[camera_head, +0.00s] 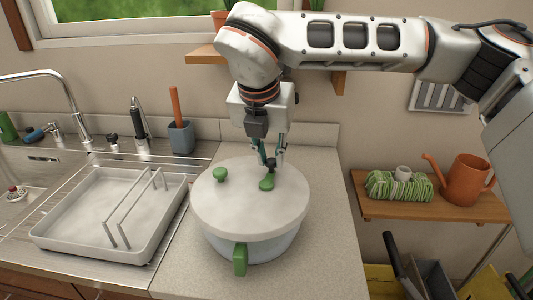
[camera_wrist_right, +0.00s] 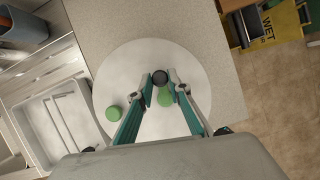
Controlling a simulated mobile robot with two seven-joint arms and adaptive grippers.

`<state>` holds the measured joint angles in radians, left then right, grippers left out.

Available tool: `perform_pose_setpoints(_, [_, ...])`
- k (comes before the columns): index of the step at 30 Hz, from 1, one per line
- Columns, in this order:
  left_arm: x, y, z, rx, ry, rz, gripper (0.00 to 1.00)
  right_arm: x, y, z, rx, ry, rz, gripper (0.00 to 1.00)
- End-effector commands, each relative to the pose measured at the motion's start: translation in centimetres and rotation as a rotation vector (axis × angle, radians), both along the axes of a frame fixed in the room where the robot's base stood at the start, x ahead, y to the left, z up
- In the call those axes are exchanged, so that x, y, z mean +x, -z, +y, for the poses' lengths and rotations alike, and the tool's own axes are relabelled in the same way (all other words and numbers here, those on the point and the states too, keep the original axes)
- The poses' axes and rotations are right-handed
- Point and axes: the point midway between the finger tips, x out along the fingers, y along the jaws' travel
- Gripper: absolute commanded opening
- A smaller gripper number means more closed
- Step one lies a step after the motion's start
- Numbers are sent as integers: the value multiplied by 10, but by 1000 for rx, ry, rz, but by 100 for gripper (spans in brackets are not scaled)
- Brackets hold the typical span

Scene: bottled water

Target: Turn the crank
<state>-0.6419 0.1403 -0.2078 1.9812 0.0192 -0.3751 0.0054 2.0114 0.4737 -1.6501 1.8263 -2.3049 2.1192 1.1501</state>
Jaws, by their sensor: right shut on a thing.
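A salad-spinner-like bowl (camera_head: 255,247) with a round white lid (camera_head: 235,200) stands on the counter; the lid also shows in the wrist view (camera_wrist_right: 135,65). A green crank piece (camera_head: 267,184) sits on the lid, right of its middle in the head view. In the wrist view, its green part (camera_wrist_right: 165,97) and a dark round knob (camera_wrist_right: 160,77) show at the fingertips. My right gripper (camera_head: 270,164) reaches down from above and is shut on the crank's knob, its fingers partly hiding it. A separate green knob (camera_head: 220,174) is on the lid's left. My left gripper is not in view.
A white dish rack (camera_head: 60,247) stands left of the bowl, beside the sink and faucet (camera_head: 75,112). A grey cup (camera_head: 181,137) stands behind. A wooden shelf (camera_head: 425,206) with an orange watering can (camera_head: 466,181) is at right. The counter (camera_head: 325,250) right of the bowl is clear.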

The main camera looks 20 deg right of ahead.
Motion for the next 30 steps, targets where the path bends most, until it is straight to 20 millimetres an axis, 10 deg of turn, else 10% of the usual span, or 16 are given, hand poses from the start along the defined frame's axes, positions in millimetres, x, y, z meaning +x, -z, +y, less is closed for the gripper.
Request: perform_pose_setpoints(30, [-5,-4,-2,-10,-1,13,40,-24,-1,-14,-3,965,0,0])
